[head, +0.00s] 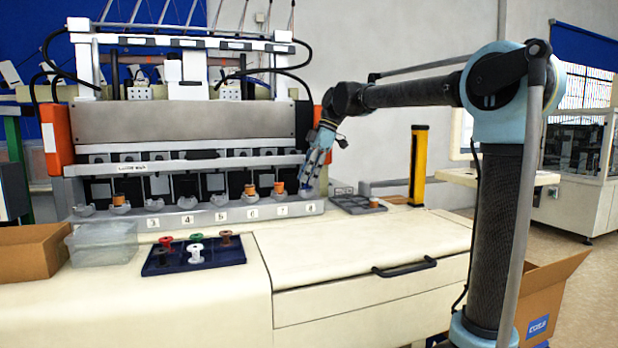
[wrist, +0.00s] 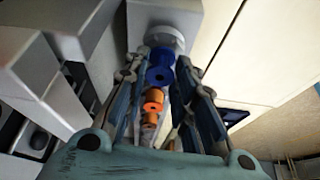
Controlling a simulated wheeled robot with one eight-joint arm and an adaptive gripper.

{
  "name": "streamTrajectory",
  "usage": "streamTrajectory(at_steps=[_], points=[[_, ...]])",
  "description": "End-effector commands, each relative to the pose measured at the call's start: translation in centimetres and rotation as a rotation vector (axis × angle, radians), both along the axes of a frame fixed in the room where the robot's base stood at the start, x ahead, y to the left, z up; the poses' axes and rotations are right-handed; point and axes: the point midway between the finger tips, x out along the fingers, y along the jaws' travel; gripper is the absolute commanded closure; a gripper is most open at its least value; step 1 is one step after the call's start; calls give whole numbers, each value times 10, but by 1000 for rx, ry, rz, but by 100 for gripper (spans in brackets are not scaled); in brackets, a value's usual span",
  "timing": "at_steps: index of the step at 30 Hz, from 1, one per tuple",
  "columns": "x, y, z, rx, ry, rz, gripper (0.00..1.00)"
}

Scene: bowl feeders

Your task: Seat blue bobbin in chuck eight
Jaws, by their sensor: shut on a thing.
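The blue bobbin (wrist: 161,66) is between my fingertips in the wrist view. My gripper (wrist: 158,82) is shut on it, and it also shows in the head view (head: 310,178), pointing down at the right end of the machine's numbered row. A pale round chuck (wrist: 165,38) shows just beyond the bobbin. In the head view the label 8 (head: 310,208) stands just below my fingers, which largely hide the chuck and bobbin there. I cannot tell whether the bobbin touches the chuck or sits in it.
Orange bobbins stand at stations 7 (head: 279,188) and 6 (head: 249,194), close left of my gripper. A dark blue tray (head: 228,257) holds several coloured bobbins. A clear bin (head: 103,245), a cardboard box (head: 30,250), a grey tray (head: 345,201) and a yellow post (head: 418,165) stand around.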

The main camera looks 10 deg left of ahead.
Motion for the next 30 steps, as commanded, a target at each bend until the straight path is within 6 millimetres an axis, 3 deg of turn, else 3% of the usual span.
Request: streamTrajectory(at_steps=[18, 19, 30], points=[[0, 0, -10, 0, 0, 0, 91], [0, 0, -10, 0, 0, 0, 68], [0, 0, -8, 0, 0, 0, 67]])
